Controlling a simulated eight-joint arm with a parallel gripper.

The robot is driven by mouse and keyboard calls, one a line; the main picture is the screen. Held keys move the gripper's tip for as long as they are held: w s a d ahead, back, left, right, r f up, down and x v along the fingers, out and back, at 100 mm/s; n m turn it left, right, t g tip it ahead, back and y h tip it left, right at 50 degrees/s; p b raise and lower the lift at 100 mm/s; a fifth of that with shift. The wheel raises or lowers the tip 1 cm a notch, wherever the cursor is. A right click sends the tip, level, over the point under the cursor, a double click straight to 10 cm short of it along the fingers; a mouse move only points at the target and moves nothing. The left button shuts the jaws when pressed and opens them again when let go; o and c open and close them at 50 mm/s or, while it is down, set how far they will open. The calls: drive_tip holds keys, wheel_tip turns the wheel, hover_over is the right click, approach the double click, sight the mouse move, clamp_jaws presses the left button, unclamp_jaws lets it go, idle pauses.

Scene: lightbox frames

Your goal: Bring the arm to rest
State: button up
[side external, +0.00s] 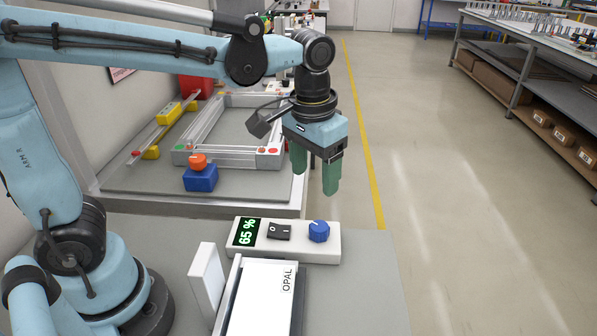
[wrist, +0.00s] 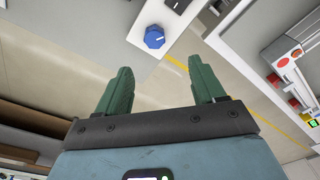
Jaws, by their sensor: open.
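My gripper (side external: 315,190) hangs from my light blue arm above and behind the white control box (side external: 285,252) in the side view. Its two green fingers are apart with nothing between them. In the wrist view my gripper (wrist: 160,85) also shows open and empty. The control box carries a green display reading 65 % (side external: 246,232), a black rocker switch (side external: 279,231) and a blue knob (side external: 319,231). The knob also shows in the wrist view (wrist: 154,37), beyond the fingers and apart from them.
A white panel marked OPAL (side external: 262,300) lies in front of the control box, beside an upright white plate (side external: 207,280). Behind stand a blue block with an orange top (side external: 200,178) and a metal frame fixture (side external: 230,155). Open floor (side external: 440,200) lies to the right.

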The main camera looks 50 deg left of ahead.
drive_tip(key=s+a+f+t, duration=0.2)
drive_tip(key=s+a+t, duration=0.3)
drive_tip(key=a+t, duration=0.1)
drive_tip(key=shift+s+a+f, duration=0.15)
drive_tip(key=shift+s+a, duration=0.15)
drive_tip(key=shift+a, duration=0.55)
